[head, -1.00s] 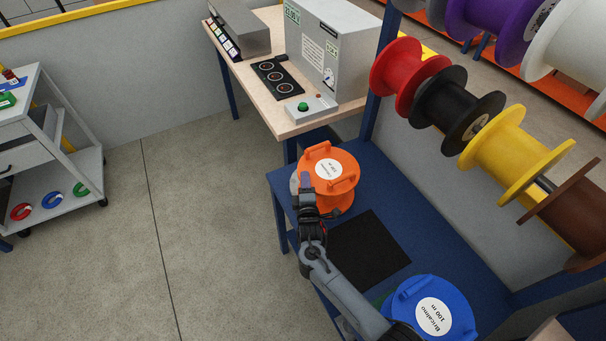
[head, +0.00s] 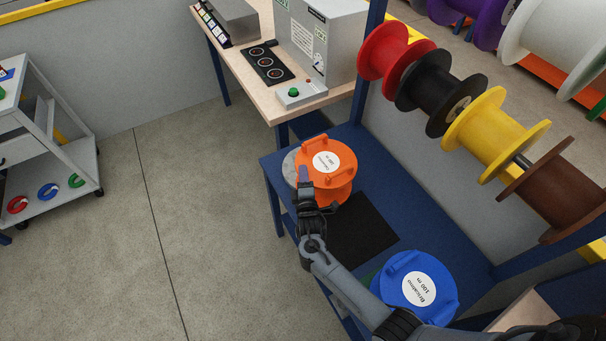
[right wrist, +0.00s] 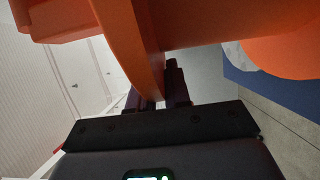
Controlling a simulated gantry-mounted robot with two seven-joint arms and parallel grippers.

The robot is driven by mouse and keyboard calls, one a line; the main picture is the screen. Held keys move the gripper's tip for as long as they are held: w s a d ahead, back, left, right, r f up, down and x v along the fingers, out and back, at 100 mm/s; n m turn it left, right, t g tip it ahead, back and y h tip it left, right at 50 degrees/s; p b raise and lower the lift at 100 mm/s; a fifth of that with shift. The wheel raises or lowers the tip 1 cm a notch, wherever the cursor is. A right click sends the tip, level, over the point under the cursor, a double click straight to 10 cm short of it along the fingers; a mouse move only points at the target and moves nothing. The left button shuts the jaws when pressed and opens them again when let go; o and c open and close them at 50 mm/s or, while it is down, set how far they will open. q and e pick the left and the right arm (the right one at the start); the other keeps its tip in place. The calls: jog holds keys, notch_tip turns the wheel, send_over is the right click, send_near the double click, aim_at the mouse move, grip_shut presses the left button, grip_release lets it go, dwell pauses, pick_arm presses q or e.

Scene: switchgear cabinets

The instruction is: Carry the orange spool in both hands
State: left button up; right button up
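The orange spool (head: 340,188) has a round white label and two raised handles on its top flange. It is over the left end of the blue bench (head: 440,238), beside a grey disc (head: 289,168) that it partly hides. My right gripper (head: 304,178) is at the spool's near left side. In the right wrist view the fingers (right wrist: 160,92) are on either side of an orange flange edge (right wrist: 142,50), appearing shut on it. The finger contact is partly hidden. I cannot tell whether the spool is clear of the bench. My left gripper is in neither current view.
A blue spool (head: 422,306) stands at the bench's near end, past a black mat (head: 362,228). Red, black, yellow and brown reels (head: 495,135) hang above at the right. A wooden worktable (head: 250,90) stands behind, a grey cart (head: 50,180) at left. The floor between is clear.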

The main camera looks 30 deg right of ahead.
jog(key=o, duration=0.5)
jog(key=shift+s, duration=0.1)
jog(key=v, duration=1)
jog(key=shift+s+a+p, duration=0.25)
jog(key=shift+s+p, duration=0.05)
jog(key=shift+p, duration=0.05)
